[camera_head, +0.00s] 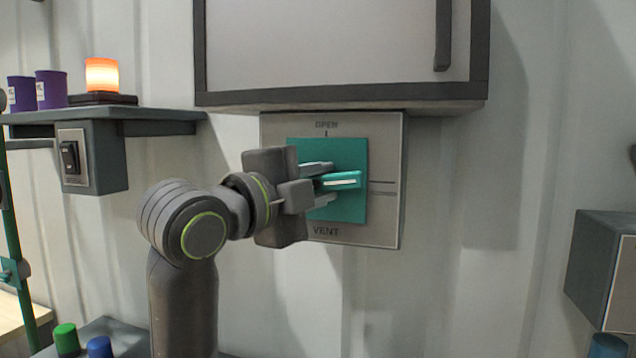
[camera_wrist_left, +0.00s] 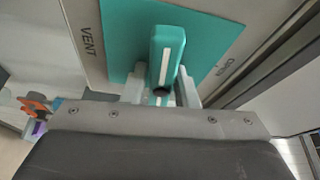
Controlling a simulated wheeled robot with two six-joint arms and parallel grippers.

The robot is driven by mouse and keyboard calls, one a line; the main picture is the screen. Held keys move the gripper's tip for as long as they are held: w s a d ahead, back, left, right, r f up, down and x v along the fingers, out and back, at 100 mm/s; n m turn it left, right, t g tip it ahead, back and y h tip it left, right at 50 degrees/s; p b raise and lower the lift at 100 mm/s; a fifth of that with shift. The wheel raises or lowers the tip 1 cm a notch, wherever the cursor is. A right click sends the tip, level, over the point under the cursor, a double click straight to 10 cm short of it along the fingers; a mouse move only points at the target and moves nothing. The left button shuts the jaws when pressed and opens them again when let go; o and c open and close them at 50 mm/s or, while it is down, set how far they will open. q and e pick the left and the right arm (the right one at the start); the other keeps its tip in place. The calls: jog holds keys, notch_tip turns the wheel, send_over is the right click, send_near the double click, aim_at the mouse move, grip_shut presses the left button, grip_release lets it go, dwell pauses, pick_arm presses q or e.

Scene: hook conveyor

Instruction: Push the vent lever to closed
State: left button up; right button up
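The vent lever (camera_head: 343,180) is a teal handle with a white stripe on a teal square (camera_head: 349,210) of a grey wall panel marked OPEN at the top and VENT at the bottom. In the head view it points right, towards a line mark on the panel. My left gripper (camera_head: 319,184) is at the lever, one finger above it and one below. In the left wrist view the lever (camera_wrist_left: 165,58) stands between the two fingertips (camera_wrist_left: 162,88). Whether the fingers touch it is unclear. My right gripper is out of view.
A grey cabinet (camera_head: 335,50) hangs directly above the panel. A shelf (camera_head: 160,115) at left holds purple cups (camera_head: 52,90) and a glowing orange lamp (camera_head: 101,75), with a switch (camera_head: 70,157) below. A grey box (camera_head: 590,262) juts out at right.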

pick_arm(q)
grip_shut()
jog(key=shift+f+m+b, duration=0.15)
jog(key=shift+m+b, duration=0.35)
jog(key=shift+b, duration=0.55)
jog(key=shift+m+b, duration=0.3)
jog(key=shift+g, duration=0.4)
jog(key=shift+o, duration=2.1)
grip_release()
jog(key=shift+r, duration=0.2)
jog(key=b+v, duration=0.5)
jog(key=v, duration=1.2)
jog(key=shift+s, duration=0.3)
